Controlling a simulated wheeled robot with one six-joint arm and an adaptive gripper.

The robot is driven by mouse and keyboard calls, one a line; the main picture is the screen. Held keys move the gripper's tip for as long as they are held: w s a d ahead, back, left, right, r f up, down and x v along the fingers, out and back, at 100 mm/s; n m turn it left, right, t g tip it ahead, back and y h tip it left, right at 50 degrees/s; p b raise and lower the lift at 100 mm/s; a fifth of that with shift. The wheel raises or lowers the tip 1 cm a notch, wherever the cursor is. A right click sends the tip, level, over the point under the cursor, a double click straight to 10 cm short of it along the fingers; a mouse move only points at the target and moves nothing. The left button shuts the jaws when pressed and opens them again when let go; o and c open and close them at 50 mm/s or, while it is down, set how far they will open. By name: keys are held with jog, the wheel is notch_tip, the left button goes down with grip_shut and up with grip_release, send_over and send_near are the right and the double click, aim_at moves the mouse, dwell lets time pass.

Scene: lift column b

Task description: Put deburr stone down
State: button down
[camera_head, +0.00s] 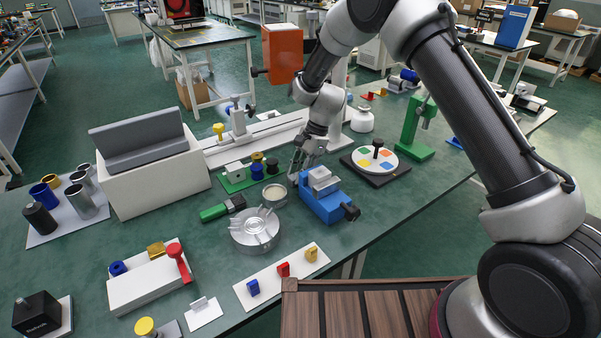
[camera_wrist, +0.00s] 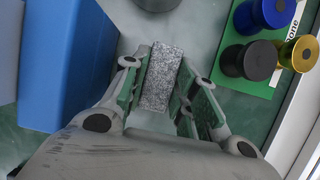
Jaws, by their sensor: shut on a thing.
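The deburr stone (camera_wrist: 161,78), a grey speckled bar, sits between the green finger pads of my gripper (camera_wrist: 160,90) in the wrist view. The gripper is shut on it. In the head view my gripper (camera_head: 302,168) points down just behind and left of the blue vise (camera_head: 328,206). The stone cannot be made out clearly there. Whether its lower end touches the green bench top (camera_head: 370,225) cannot be told. In the wrist view the blue body (camera_wrist: 70,65) stands left of the fingers, apart from the stone.
A green board (camera_head: 238,184) with several spools lies left of my gripper; in the wrist view the board (camera_wrist: 255,82) is at upper right. A round metal dish (camera_head: 255,236) and a green-handled tool (camera_head: 214,213) lie nearby. A disc with coloured patches (camera_head: 362,165) lies right.

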jog(key=shift+f, duration=0.3)
jog(key=c, duration=1.1)
grip_release()
jog(key=shift+s+f, duration=0.1)
jog(key=shift+f, duration=0.1)
jog(key=v, duration=1.3)
jog(key=s+d+r+n+t, duration=0.1)
jog(key=s+d+r+n, duration=0.1)
jog(key=d+r, duration=0.4)
jog(key=s+d+r+n+t, duration=0.1)
jog(key=s+d+r, duration=0.25)
jog(key=r, duration=0.35)
jog(key=s+d+r+n+t+h, duration=0.1)
jog(key=s+d+r+n+t, duration=0.15)
jog(key=s+d+r, duration=0.4)
jog(key=s+d+r+n+t+h, duration=0.1)
jog(key=s+d+r+n, duration=0.25)
jog(key=s+d, duration=0.85)
jog(key=s, duration=0.2)
jog(key=s+d+f+n+t+h, duration=0.1)
jog(key=s+d, duration=0.1)
jog(key=s, duration=0.2)
jog(key=s+d+n, duration=0.1)
jog(key=s+d, duration=0.1)
jog(key=s, duration=0.2)
jog(key=shift+d+f+t+h, duration=0.15)
jog(key=shift+f+t+h, duration=0.1)
jog(key=shift+h, duration=0.15)
